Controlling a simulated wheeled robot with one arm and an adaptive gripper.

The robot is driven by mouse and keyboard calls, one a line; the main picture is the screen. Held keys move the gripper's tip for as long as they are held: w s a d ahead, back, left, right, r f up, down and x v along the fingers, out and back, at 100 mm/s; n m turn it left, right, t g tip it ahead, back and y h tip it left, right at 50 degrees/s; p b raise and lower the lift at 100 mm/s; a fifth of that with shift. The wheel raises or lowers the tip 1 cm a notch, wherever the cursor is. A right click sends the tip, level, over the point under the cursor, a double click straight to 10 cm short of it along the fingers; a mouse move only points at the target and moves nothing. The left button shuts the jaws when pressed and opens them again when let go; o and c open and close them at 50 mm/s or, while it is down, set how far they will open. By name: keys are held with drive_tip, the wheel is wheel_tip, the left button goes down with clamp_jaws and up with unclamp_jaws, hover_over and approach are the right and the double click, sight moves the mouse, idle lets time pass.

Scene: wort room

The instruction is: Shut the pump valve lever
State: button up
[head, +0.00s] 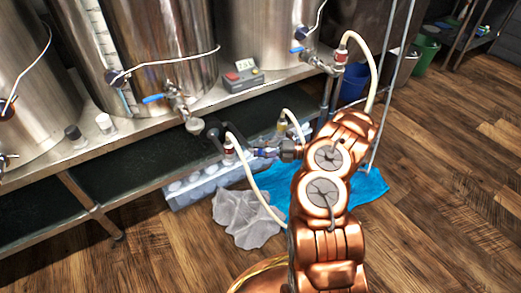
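My copper arm reaches forward from the bottom of the head view, and its dark gripper (289,151) is at the low pump fittings below the tank bench. A small blue lever (265,152) shows just left of the gripper, on a metal valve between hose fittings. The gripper is very near this lever; I cannot tell whether they touch. The fingers are small, dark and partly hidden by my arm, so their opening is unclear. A red-collared hose fitting (230,150) stands left of the lever, beside a dark pump part (213,135).
Steel tanks (150,45) stand on the bench, with blue-handled valves (155,98) on their fronts. A white hose (265,195) hangs near the pump. A grey cloth (245,220) and a blue sheet (368,188) lie on the floor. Open wooden floor (450,190) lies right.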

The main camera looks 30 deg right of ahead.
drive_tip(key=v, duration=1.2)
